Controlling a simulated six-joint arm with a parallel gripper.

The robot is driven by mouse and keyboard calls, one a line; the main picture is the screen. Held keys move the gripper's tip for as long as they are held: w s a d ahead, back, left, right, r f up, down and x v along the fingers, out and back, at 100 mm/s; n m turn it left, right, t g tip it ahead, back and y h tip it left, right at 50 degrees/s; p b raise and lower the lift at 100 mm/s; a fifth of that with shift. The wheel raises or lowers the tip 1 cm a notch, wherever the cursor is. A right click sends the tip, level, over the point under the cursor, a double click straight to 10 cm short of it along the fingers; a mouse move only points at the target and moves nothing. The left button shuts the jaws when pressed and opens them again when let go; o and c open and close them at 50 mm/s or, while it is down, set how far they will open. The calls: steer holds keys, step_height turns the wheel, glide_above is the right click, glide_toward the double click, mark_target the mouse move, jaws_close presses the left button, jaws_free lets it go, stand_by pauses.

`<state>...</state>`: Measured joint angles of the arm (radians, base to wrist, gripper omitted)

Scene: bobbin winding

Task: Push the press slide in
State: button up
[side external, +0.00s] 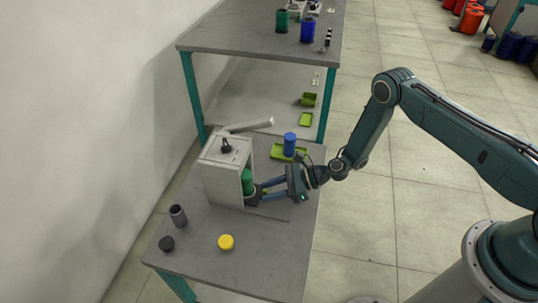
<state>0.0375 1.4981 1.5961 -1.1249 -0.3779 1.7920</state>
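The press is a pale grey box-shaped housing (222,178) with a black knob on top, standing on the grey table. A green cylinder (247,180) stands in the opening on its right side. A flat grey plate (272,209) extends to the right from the foot of the press, under my gripper; it looks like the slide, partly hidden. My gripper (255,193) reaches in from the right, low, with its fingertips at the opening beside the green cylinder. The fingers are apart, but whether they touch or grip the cylinder or slide cannot be made out.
A blue cylinder (290,144) stands on a green tray (278,152) behind my gripper. A light grey bar (248,126) lies behind the press. A grey cup (178,216), a black cap (166,243) and a yellow cap (226,242) are at the front. The front right table area is clear.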

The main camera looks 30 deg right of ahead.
mark_target(257, 193)
steer(key=shift+w+a+f, duration=0.1)
steer(key=shift+a+f, duration=0.05)
steer(key=shift+a, duration=0.1)
steer(key=shift+c, duration=0.2)
jaws_close()
steer(key=shift+w+a, duration=1.45)
steer(key=shift+w, duration=0.05)
steer(key=shift+o, duration=0.2)
jaws_free()
